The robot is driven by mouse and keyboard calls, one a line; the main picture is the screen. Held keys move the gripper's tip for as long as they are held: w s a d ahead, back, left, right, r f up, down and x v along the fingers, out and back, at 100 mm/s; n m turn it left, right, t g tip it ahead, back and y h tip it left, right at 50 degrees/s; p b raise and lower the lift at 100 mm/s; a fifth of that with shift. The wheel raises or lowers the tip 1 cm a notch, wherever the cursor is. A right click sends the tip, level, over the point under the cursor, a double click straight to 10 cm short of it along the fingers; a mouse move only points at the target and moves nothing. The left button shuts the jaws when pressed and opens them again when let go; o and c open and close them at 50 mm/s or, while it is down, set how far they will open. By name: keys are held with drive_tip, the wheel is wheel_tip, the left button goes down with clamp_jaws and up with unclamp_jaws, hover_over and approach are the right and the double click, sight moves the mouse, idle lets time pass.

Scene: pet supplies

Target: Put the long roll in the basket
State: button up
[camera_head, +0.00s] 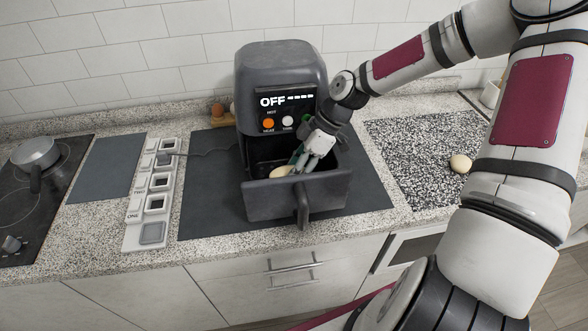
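The black air fryer stands on a dark mat, and its basket (297,197) is pulled out at the front. A long, pale tan roll (283,171) is at the left inside of the basket, just behind the front wall. Its lower part is hidden by that wall. My gripper (300,163) reaches down into the basket from the upper right, with its fingertips close beside the roll's right end. I cannot tell whether the fingers touch the roll or are shut on it.
A round, pale bun (460,163) lies on the speckled board (415,150) at right. A power strip (153,195) with a plugged-in cord lies left of the mat (210,192). A pot (35,154) stands on the hob at far left. The basket's handle (303,208) sticks out forward.

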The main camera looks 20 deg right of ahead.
drive_tip(key=shift+f, duration=0.25)
drive_tip(key=shift+f, duration=0.3)
drive_tip(key=o, duration=0.9)
drive_tip(key=shift+r, duration=0.1)
